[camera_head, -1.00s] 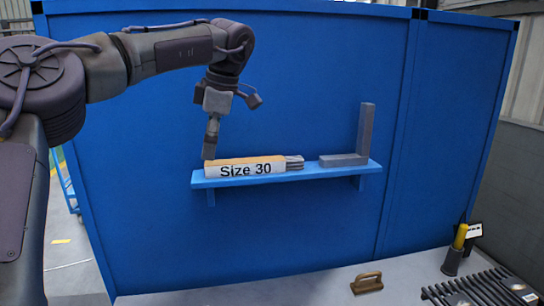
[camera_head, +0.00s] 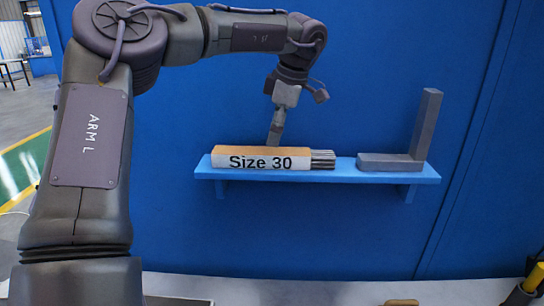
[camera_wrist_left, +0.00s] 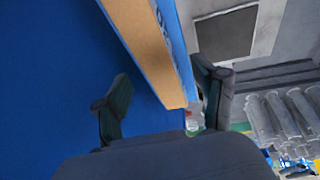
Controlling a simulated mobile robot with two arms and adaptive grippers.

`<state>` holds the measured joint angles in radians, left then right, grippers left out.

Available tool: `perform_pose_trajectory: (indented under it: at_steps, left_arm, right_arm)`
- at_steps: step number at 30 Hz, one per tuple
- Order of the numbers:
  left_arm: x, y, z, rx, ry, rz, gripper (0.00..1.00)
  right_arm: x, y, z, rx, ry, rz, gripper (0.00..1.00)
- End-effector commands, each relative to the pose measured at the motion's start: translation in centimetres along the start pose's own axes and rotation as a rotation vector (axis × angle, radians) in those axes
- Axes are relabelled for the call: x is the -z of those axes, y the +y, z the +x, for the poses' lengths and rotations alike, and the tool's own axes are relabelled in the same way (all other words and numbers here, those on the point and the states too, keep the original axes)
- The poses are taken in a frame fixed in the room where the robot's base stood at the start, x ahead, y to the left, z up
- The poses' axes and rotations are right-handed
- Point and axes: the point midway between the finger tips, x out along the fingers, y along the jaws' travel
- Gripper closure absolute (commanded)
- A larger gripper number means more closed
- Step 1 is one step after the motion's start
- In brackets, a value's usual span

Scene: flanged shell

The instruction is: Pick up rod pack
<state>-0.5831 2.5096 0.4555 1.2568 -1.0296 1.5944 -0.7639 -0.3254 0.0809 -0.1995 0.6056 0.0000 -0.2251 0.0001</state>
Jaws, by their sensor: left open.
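The rod pack (camera_head: 262,161) is a long box with a brown top and a white side marked "Size 30"; grey rods stick out of its right end. It lies flat on a blue wall shelf (camera_head: 345,176). My left gripper (camera_head: 274,140) points down at the top of the pack, a little right of its middle. In the left wrist view the rod pack (camera_wrist_left: 145,45) runs between the two spread fingers of the left gripper (camera_wrist_left: 162,75). The fingers are open; I cannot tell whether they touch the pack. My right gripper is not in view.
A grey L-shaped bracket (camera_head: 395,160) stands on the right part of the shelf, a short gap from the rods. A blue wall panel (camera_head: 330,245) stands behind. A bench edge (camera_head: 230,292) shows below, with a yellow-topped item (camera_head: 535,277) at the right.

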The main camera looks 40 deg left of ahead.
Motion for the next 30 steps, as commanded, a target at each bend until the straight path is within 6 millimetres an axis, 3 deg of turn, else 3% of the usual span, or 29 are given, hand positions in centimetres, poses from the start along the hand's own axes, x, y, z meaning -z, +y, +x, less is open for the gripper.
perform_pose_trajectory:
  at_steps: [4, 9, 12, 18, 22, 26, 30]
  left_arm:
    - [0.0, 0.0, 1.4, 0.002, 0.0, 0.0, 0.3]
    - [0.0, -0.1, 2.5, 0.005, 0.0, 0.002, 0.3]
    - [-0.1, -0.1, 3.9, 0.007, 0.001, 0.002, 0.3]
    - [-0.2, -0.1, 6.5, 0.002, 0.001, 0.001, 0.3]
    - [-0.3, -0.1, 6.9, 0.0, -0.001, 0.0, 0.3]
    - [-0.3, -0.1, 6.9, 0.0, 0.0, 0.0, 0.3]
    - [-0.3, -0.1, 6.9, 0.0, 0.0, 0.0, 0.53]
  right_arm:
    - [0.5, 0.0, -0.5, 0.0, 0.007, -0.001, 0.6]
    - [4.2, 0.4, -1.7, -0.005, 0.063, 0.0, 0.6]
    - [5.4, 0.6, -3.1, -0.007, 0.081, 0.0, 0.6]
    - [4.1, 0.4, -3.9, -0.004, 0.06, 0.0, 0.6]
    - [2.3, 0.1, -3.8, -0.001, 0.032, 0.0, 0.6]
    - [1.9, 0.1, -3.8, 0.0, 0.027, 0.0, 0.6]
    - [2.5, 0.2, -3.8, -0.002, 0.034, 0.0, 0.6]
